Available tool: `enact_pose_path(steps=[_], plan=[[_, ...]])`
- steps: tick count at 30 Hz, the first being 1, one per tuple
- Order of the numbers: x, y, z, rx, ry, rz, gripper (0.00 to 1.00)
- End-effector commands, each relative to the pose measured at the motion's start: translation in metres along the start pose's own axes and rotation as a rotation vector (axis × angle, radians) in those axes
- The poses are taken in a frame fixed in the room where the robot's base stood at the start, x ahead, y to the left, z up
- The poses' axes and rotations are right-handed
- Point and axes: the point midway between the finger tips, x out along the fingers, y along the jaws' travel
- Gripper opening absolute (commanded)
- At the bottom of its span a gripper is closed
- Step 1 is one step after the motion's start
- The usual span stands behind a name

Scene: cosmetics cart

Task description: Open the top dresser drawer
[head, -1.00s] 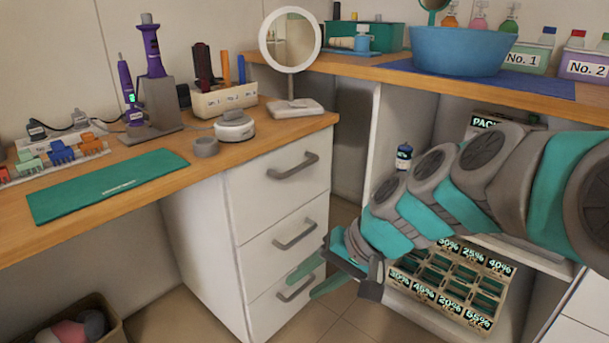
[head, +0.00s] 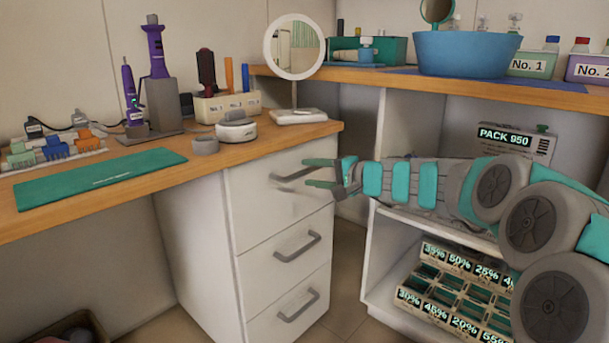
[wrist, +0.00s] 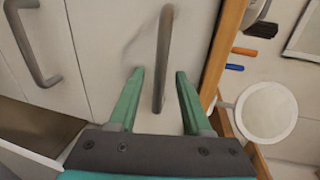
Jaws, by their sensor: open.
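The white dresser (head: 195,240) stands under the wooden counter with its drawers closed. The top drawer (head: 255,215) has a grey bar handle (head: 290,176), which also shows in the wrist view (wrist: 164,60). My gripper (head: 312,172) is open in front of the top drawer, at the height of the handle. In the wrist view my gripper's green fingers (wrist: 157,85) are on either side of the handle's near end, and nothing is clamped. I cannot tell how deep the handle sits between them.
Two lower drawers have handles (head: 297,247). The counter (head: 120,170) above holds a round mirror (head: 294,47), a green mat (head: 100,175) and hair tools. Open shelving with labelled boxes (head: 455,285) stands to the right, close to my arm.

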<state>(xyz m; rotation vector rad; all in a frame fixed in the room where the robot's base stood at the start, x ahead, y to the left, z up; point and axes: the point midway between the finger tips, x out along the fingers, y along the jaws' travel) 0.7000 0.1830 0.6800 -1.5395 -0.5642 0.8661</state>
Motion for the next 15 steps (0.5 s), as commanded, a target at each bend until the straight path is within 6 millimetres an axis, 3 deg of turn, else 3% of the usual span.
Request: enact_pose_path(steps=[6,15], plan=[[0.025,0.001,0.0,-0.002,0.0,0.002,0.49],[0.03,0.0,0.0,-0.001,0.0,0.0,0.49]])
